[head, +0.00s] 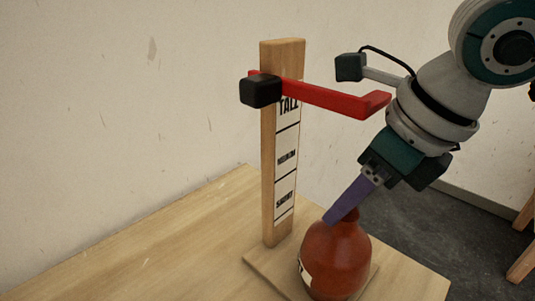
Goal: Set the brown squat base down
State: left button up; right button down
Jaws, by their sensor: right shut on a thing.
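The brown squat base (338,262) is a rounded reddish-brown body with a narrow neck and part of a pale label at its lower left. The far finger is mostly hidden. My left gripper is not in view.
A wooden gauge post (268,150) stands on a flat foot (258,262), marked with height bands, the top one reading TALL. A red arm (335,97) sticks out from it at the TALL band, close to my right arm. The wooden table (150,255) is clear at left.

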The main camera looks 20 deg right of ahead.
jog(key=shift+c, duration=2.2)
grip_release()
jog(key=v, duration=1.2)
